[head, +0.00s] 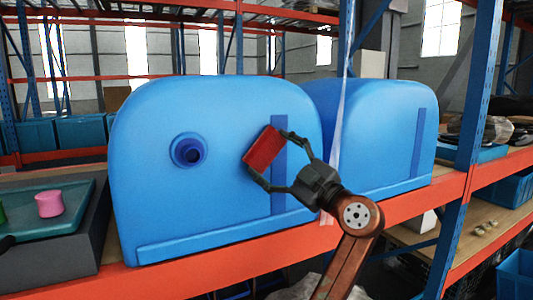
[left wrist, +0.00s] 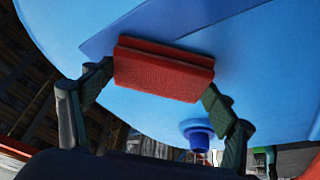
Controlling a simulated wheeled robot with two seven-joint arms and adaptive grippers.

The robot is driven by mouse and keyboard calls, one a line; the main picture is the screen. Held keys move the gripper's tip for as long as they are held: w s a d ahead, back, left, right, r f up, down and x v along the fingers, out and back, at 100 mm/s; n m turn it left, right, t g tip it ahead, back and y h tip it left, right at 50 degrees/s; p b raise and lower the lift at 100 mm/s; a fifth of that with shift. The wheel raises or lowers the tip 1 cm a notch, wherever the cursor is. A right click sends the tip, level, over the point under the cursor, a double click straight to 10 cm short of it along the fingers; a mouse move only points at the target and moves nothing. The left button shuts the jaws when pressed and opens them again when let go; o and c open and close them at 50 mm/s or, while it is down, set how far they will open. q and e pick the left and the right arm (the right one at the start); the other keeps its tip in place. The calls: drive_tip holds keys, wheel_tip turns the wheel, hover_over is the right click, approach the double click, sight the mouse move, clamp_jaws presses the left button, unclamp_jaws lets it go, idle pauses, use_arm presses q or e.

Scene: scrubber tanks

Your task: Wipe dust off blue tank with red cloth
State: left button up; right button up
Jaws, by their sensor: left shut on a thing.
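The blue tank (head: 225,205) stands on the orange-edged shelf, with a round dark-blue port (head: 188,150) and a darker vertical strip (head: 279,190) on its front. I make out no clear dust on it. My left gripper (head: 270,157) is shut on the red cloth (head: 262,149), a block-like pad, in front of the tank's right part, beside the strip. In the left wrist view the cloth (left wrist: 160,72) sits between both fingers, close to the blue tank surface (left wrist: 240,60). I cannot tell whether it touches. My right gripper is not in view.
A second blue tank (head: 385,130) stands to the right, close to the first. A teal tray (head: 75,222) with a pink cup (head: 49,204) lies at the left. A blue rack post (head: 470,130) rises at the right.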

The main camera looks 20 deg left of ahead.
use_arm(q)
drive_tip(key=s+d+b, duration=0.1)
drive_tip(key=s+d, duration=0.3)
drive_tip(key=shift+d, duration=0.3)
idle(0.5)
drive_tip(key=shift+s+d+b, duration=0.55)
drive_tip(key=shift+s+d, duration=0.35)
drive_tip(key=shift+d, duration=0.2)
